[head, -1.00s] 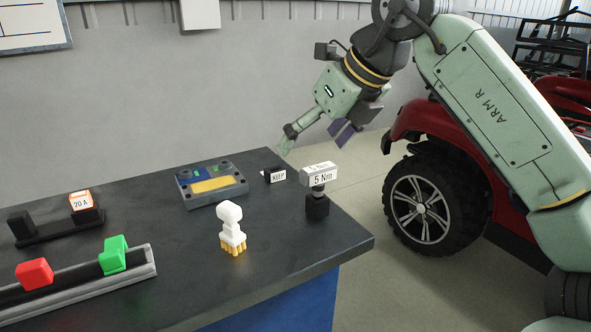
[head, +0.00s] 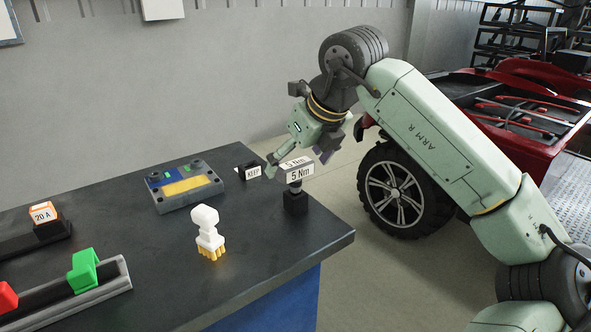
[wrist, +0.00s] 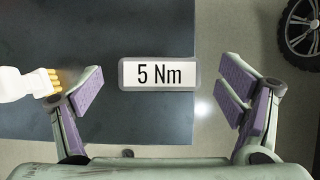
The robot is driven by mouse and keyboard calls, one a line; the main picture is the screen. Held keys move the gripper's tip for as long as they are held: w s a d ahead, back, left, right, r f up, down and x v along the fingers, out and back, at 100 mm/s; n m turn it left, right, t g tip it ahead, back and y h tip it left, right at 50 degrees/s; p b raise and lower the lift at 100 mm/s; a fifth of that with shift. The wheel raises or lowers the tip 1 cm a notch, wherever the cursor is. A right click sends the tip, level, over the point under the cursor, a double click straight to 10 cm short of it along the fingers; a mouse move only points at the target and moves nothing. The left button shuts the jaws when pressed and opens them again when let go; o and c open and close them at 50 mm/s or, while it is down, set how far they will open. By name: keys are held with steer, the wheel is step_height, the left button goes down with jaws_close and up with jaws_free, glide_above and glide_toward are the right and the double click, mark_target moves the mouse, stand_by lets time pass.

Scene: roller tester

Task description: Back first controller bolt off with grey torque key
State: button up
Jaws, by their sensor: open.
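The grey torque key (head: 297,172), labelled 5 Nm, stands upright in a black holder (head: 295,203) near the table's right edge. My gripper (head: 297,162) is just behind and above the key in the head view. In the wrist view the key's head (wrist: 160,74) lies between and a little beyond the open, purple-padded fingers of my gripper (wrist: 165,90), touching neither. The controller (head: 186,186), a grey box with a yellow panel and round bolts (head: 196,164) on top, lies left of the key. Which bolt is first cannot be told.
A black KEEP holder (head: 249,170) is behind. A 20 A fuse (head: 44,214), green block (head: 84,270) and red block (head: 6,298) are at left. A red vehicle (head: 520,130) stands right.

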steer(key=shift+x, duration=0.8)
steer(key=shift+c, duration=0.3)
steer(key=c, duration=1.3)
